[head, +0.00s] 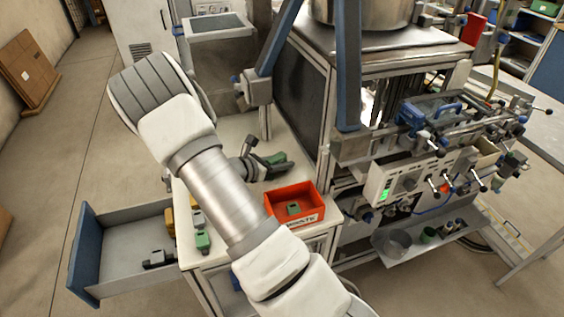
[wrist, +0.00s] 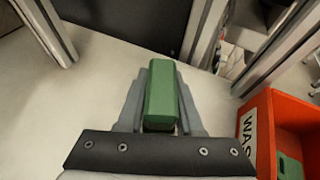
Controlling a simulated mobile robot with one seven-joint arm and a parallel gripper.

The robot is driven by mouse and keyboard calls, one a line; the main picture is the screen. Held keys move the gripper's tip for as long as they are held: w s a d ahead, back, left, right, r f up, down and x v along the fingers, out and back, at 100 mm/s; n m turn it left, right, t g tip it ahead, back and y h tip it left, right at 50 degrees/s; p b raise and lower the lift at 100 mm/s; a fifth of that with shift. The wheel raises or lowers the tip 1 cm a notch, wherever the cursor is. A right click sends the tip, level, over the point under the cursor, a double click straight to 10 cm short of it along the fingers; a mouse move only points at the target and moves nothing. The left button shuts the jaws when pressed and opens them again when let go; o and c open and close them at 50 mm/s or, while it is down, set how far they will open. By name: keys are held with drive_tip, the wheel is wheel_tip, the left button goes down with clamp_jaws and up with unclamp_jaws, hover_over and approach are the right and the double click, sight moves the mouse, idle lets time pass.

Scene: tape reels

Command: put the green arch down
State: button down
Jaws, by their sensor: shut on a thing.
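The green arch (wrist: 163,92) is between the two grey fingers of my gripper (wrist: 162,72) in the wrist view, seen from above as a long green block. My gripper is shut on it. In the head view my gripper (head: 262,163) is over the back part of the pale worktop (head: 233,131), and part of the green arch (head: 277,159) shows at its fingers. I cannot tell whether the arch touches the worktop; its underside is hidden.
An orange-red bin (head: 309,190) with a green block (head: 293,208) inside stands at the worktop's right; it also shows in the wrist view (wrist: 260,128). Metal frame posts (wrist: 208,30) stand behind.

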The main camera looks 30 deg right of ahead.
drive_tip(key=shift+f, duration=0.2)
drive_tip(key=c, duration=0.6)
unclamp_jaws()
drive_tip(key=shift+o, duration=0.2)
